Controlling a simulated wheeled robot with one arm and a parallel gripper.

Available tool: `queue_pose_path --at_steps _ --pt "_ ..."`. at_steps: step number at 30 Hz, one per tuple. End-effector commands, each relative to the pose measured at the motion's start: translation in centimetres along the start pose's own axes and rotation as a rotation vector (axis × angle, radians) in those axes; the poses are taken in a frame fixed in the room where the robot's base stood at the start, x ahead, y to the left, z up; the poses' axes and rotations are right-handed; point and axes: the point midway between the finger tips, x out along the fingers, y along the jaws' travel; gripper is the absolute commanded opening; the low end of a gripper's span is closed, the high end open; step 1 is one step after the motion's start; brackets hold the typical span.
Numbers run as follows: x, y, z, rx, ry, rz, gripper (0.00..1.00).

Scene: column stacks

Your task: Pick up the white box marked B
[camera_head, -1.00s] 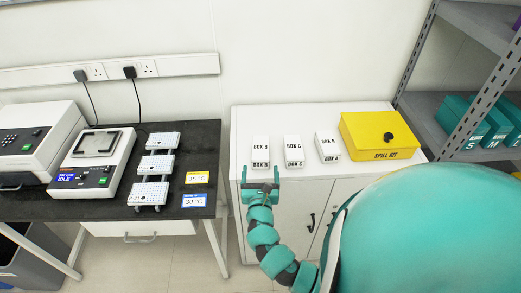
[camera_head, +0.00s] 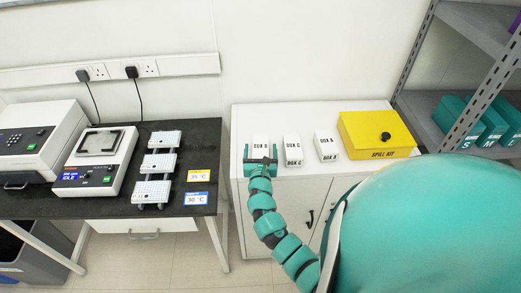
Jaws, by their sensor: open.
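The white box marked B (camera_head: 260,142) stands at the left on top of the white cabinet. Its lower front is hidden behind my gripper (camera_head: 261,152). My gripper is open, with one finger at each side of the box. I cannot tell whether the fingers touch it. The white box marked C (camera_head: 292,148) stands just to the right of box B, with a small gap. The white box marked A (camera_head: 326,146) stands further right.
A yellow spill kit (camera_head: 377,134) stands at the cabinet's right. The white cabinet top (camera_head: 235,122) is bare behind the boxes. A black bench (camera_head: 205,138) with instruments and several trays lies to the left. A metal shelf (camera_head: 425,105) with teal boxes is at the right.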

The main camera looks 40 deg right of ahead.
Motion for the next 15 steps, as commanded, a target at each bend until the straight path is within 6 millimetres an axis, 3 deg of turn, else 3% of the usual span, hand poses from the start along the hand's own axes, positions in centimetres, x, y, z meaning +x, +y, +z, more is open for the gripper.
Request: queue_pose_path --at_steps 9,15 --pt "0.43 0.06 0.07 0.001 -0.002 0.002 0.8" --pt "0.42 0.06 0.07 0.001 -0.001 0.002 0.43"
